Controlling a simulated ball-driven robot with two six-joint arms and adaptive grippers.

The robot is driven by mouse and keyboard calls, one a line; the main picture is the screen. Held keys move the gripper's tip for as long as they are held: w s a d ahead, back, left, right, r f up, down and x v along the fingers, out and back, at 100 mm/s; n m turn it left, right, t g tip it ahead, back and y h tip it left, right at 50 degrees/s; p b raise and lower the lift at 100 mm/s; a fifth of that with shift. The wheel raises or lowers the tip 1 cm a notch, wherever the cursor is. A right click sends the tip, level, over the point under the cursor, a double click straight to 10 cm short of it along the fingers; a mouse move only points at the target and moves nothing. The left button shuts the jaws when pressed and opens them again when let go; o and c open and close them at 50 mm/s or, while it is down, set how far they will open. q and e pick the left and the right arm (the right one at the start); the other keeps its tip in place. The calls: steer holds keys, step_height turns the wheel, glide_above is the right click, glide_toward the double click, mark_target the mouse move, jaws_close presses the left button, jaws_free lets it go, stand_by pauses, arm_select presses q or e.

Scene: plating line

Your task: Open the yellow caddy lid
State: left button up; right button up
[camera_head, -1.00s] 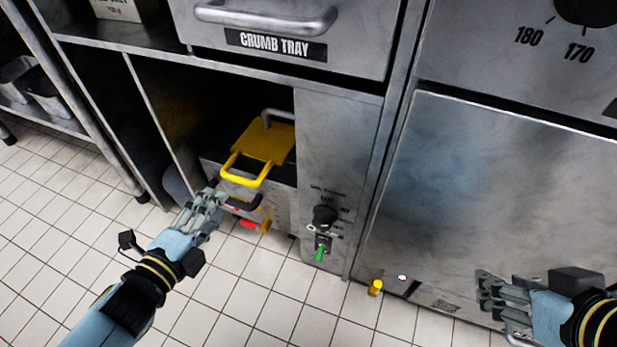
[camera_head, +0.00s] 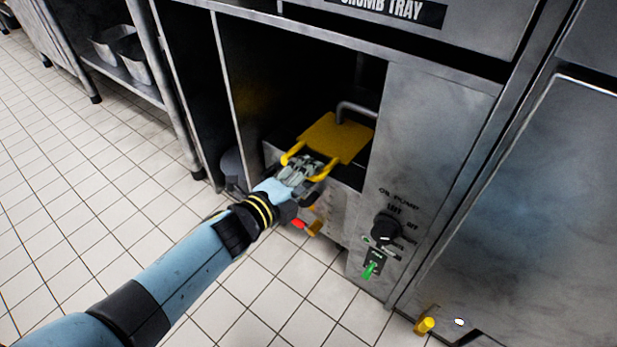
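The yellow caddy lid (camera_head: 336,137) lies flat on the metal caddy (camera_head: 334,200) inside the open bay under the crumb tray drawer. Its yellow loop handle (camera_head: 325,172) sticks out toward the front left. My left gripper (camera_head: 304,168) is at this handle, its fingers within or over the loop. The fingers and wrist cover the front bar of the handle, so I cannot tell whether they are closed on it. My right gripper is out of view.
A grey bent pipe (camera_head: 356,110) stands behind the lid. A control panel with a black knob (camera_head: 385,227) and green switch (camera_head: 369,270) is right of the bay. A yellow valve (camera_head: 425,325) sits low at right. The tiled floor at left is clear.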

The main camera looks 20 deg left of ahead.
arm_select(q)
steer(key=shift+w+d, duration=0.1)
steer(key=shift+w, duration=0.25)
steer(key=shift+c, duration=0.5)
steer(key=c, duration=0.5)
steer(key=shift+c, duration=0.8)
steer(key=shift+s+f, duration=0.1)
jaws_close()
